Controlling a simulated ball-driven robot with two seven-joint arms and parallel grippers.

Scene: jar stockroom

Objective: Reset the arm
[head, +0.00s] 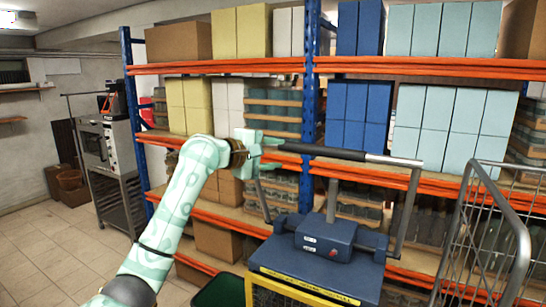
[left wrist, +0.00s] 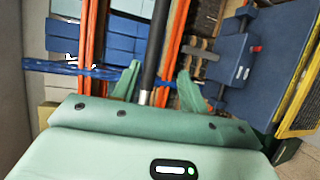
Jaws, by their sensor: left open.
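My left arm comes in from the left in the head view. My left gripper (head: 268,146) is open at the left end of a trolley's push handle (head: 330,153). In the left wrist view, the handle's dark grip and short bright metal end (left wrist: 147,97) show between the two spread fingers (left wrist: 158,88). I cannot tell whether the fingers touch the bar. Nothing else shows in the jaws. My right gripper is in neither view.
The blue trolley (head: 275,262) with a blue unit (head: 325,239) stands just below my gripper. A shelving rack (head: 440,67) with boxes and jars fills the back. A wire cage cart (head: 520,240) is at the right. Tiled floor (head: 60,250) is clear at the left.

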